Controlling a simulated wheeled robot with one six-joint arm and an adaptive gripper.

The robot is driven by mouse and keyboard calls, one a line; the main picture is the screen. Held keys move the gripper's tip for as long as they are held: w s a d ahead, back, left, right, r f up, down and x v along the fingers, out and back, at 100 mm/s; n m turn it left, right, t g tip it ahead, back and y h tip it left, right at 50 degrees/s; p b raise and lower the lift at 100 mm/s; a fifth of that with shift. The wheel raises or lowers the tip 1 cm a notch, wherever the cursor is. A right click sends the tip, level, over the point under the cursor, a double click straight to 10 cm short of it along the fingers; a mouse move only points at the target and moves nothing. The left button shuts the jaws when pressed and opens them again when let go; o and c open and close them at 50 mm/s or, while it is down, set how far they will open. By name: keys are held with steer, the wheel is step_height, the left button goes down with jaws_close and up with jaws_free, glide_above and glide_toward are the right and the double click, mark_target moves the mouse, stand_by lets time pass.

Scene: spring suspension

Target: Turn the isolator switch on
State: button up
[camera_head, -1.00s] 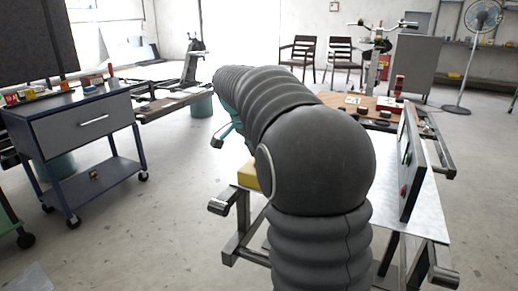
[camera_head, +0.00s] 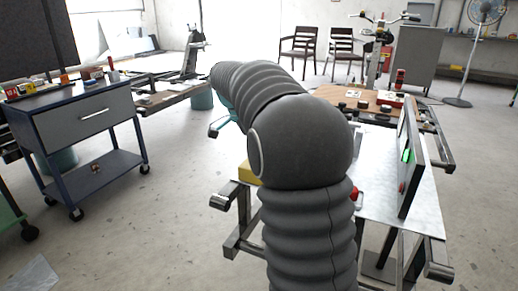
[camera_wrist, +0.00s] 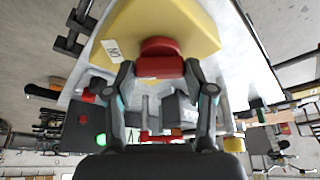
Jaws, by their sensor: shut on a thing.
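The isolator switch is a yellow housing (camera_wrist: 195,25) with a red handle (camera_wrist: 160,66) in the wrist view. A white label (camera_wrist: 112,50), apparently reading ON upside down, is beside the handle. My gripper (camera_wrist: 158,72) has its two fingers closed in on either side of the red handle. In the head view only a corner of the yellow housing (camera_head: 248,173) shows beside my arm, which hides the rest and the gripper. The handle's exact setting is hard to tell.
The switch sits on a pale metal-topped bench (camera_head: 385,205). An upright panel (camera_head: 412,165) with a bright green light stands on its right; a green light (camera_wrist: 101,139) also shows in the wrist view. A blue trolley (camera_head: 85,130) stands left, with open floor between.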

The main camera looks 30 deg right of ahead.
steer(key=shift+s+d, duration=0.1)
steer(key=shift+d, duration=0.05)
steer(key=o, duration=1.2)
steer(key=shift+d, duration=0.1)
steer(key=shift+c, duration=0.2)
steer(key=shift+a, duration=0.2)
steer(key=shift+r, duration=0.1)
steer(key=v, duration=1.1)
steer(key=shift+r, duration=0.35)
steer(key=shift+a, duration=0.1)
